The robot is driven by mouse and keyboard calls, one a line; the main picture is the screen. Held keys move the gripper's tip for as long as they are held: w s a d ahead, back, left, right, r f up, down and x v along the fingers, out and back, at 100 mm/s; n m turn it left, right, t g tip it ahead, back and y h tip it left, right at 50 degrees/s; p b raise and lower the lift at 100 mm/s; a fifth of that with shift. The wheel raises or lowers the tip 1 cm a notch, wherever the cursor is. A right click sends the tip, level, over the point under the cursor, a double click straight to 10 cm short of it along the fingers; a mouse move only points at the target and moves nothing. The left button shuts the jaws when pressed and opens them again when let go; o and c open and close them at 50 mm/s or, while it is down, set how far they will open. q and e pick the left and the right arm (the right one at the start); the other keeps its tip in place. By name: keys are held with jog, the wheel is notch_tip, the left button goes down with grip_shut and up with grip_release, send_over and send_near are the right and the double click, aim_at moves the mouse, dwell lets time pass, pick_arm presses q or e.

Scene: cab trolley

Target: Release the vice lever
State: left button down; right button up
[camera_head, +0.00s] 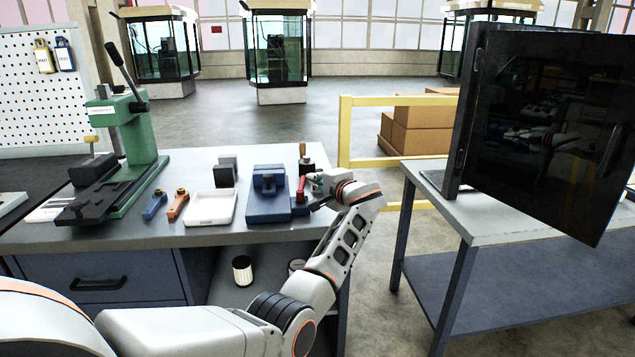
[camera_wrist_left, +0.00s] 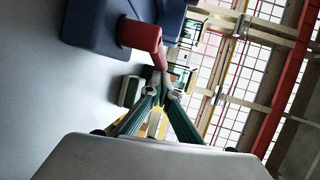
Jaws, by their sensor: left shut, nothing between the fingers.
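The blue vice (camera_head: 268,203) stands on the workbench, and part of its body (camera_wrist_left: 105,22) fills the top of the left wrist view. Its red lever (camera_head: 300,188) is on the vice's right side. In the left wrist view the lever (camera_wrist_left: 142,38) angles down toward my fingertips. My left gripper (camera_head: 311,182) is to the right of the vice, beside the lever. In the left wrist view its green fingers (camera_wrist_left: 165,88) converge just past the lever's end, shut and empty. I cannot tell whether they touch the lever. My right gripper is not in view.
A green press (camera_head: 140,140) stands at the bench's left. A dark open door (camera_head: 545,130) stands over the right table.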

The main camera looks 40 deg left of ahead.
pick_arm(q)
jog(key=shift+s+a, duration=0.1)
jog(key=shift+a, duration=0.3)
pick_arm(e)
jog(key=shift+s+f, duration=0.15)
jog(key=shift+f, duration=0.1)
pick_arm(q)
jog(key=shift+a, duration=0.1)
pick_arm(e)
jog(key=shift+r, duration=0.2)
